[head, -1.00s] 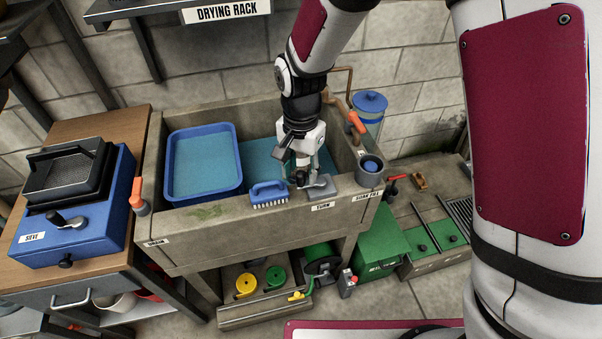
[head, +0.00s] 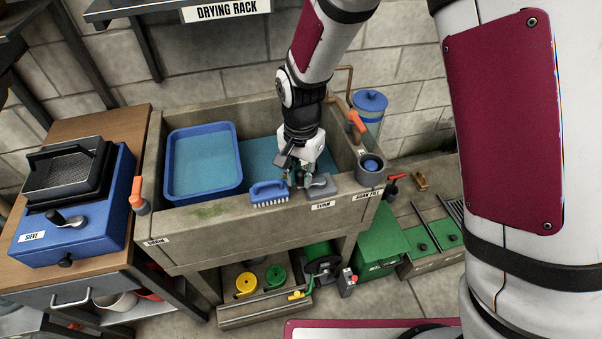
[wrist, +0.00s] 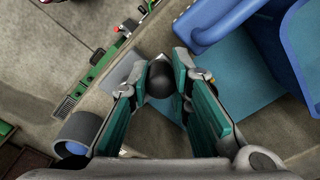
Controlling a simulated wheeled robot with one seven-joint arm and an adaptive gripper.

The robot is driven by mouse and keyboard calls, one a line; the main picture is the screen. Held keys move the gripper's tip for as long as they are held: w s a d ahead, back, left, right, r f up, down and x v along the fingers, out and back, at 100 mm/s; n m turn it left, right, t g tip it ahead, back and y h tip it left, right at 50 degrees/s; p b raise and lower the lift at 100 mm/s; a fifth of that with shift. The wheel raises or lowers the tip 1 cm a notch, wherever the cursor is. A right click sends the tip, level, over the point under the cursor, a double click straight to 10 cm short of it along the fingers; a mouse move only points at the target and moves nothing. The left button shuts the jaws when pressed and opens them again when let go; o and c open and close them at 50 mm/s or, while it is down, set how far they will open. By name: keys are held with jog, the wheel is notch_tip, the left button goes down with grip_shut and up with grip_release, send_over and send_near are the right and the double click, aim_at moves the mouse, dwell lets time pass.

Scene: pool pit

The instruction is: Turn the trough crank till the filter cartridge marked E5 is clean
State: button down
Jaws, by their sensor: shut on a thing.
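The trough crank (head: 322,184) sits on the front rim of the stone trough (head: 215,217), above a label reading TURN. My gripper (head: 300,180) reaches down over the trough at the crank. In the wrist view my gripper (wrist: 163,85) has its two teal-padded fingers on either side of the crank's round black knob (wrist: 160,79), shut on it. The arm hides part of the crank in the head view. I cannot make out a filter cartridge marked E5 in either view.
A blue brush (head: 269,192) lies on the front rim just left of the crank. A blue tray (head: 203,198) sits in the trough's left part. A grey cup-like fitting (head: 370,168) stands at the right corner, near an orange-handled lever (head: 357,121).

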aim_at(319, 187)
jog(key=shift+s+n, duration=0.1)
jog(key=shift+n, duration=0.2)
jog(key=n, duration=0.1)
jog(key=s+n, duration=0.1)
jog(key=n, duration=0.1)
jog(key=shift+s+d+n+p, duration=0.2)
jog(key=shift+d+n+p, duration=0.1)
jog(key=shift+d+p, duration=0.1)
jog(key=n, duration=0.1)
jog(key=s+d+n, duration=0.1)
jog(key=n, duration=0.2)
jog(key=shift+s+d+n, duration=0.15)
jog(key=shift+d+n, duration=0.1)
jog(key=shift+n, duration=0.05)
jog(key=n, duration=0.1)
jog(key=d+n, duration=0.1)
jog(key=n, duration=0.1)
jog(key=n+p, duration=0.1)
jog(key=shift+s+d, duration=0.25)
jog(key=shift+d, duration=0.15)
jog(key=shift+d+n+p, duration=0.2)
jog(key=shift+d+n, duration=0.25)
jog(key=shift+n, duration=0.75)
jog(key=shift+d+n+p, duration=0.15)
jog(key=shift+d+n, duration=0.3)
jog(key=shift+n, duration=0.75)
jog(key=c, duration=1.4)
grip_release()
jog(key=shift+c, duration=0.2)
jog(key=shift+w, duration=0.1)
